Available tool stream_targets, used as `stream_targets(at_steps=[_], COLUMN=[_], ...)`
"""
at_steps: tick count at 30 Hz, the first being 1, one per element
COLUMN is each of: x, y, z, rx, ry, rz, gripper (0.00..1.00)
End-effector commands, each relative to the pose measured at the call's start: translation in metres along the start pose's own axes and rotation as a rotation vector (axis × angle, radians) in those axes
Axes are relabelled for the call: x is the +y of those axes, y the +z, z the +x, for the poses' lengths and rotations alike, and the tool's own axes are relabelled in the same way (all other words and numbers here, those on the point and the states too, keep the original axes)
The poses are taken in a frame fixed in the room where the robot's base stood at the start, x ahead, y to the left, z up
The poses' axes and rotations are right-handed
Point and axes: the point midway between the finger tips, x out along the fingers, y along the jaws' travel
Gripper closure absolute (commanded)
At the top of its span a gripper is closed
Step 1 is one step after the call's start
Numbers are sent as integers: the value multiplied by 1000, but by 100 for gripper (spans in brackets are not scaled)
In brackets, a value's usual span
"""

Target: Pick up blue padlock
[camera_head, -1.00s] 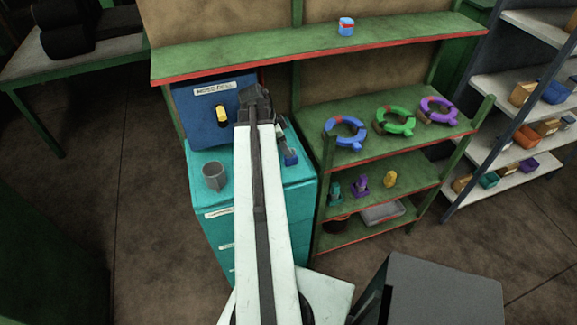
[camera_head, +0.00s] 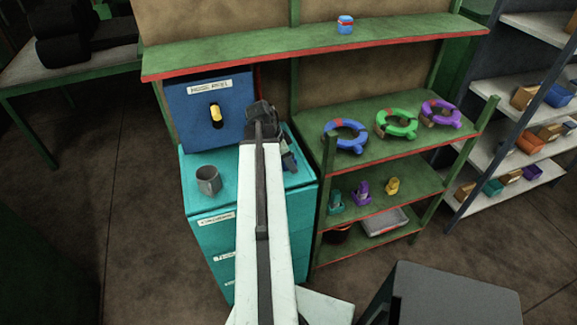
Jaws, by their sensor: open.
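A small dark blue item, which looks like the blue padlock (camera_head: 289,162), lies on top of the teal drawer cabinet (camera_head: 235,195), right of my arm. The arm and gripper partly cover it, so its full shape is hidden. My gripper (camera_head: 264,112) is at the far end of my white arm, seen from behind, over the back of the cabinet top. It is open. Its fingertips are hard to make out, and I cannot tell whether they touch the padlock.
A grey mug (camera_head: 208,181) stands on the cabinet's left side. A blue panel with a yellow switch (camera_head: 216,115) stands behind. A green shelf (camera_head: 355,170) with coloured rings is close on the right. A long green shelf (camera_head: 320,41) runs above.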

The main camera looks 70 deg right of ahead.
Motion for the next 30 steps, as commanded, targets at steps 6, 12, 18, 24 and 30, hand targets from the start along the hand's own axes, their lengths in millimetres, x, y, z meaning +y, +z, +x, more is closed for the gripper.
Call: stream_targets(at_steps=[6,12,18,24,30], x=[0,0,0,0,0], y=[0,0,-3,-16,-32], z=[-1,-1,-9,-41,-82], rx=[0,0,0,0,0], ry=[0,-1,-1,-1,-1], rz=[0,-1,-1,-2,-2], gripper=[100,100,100,100,100])
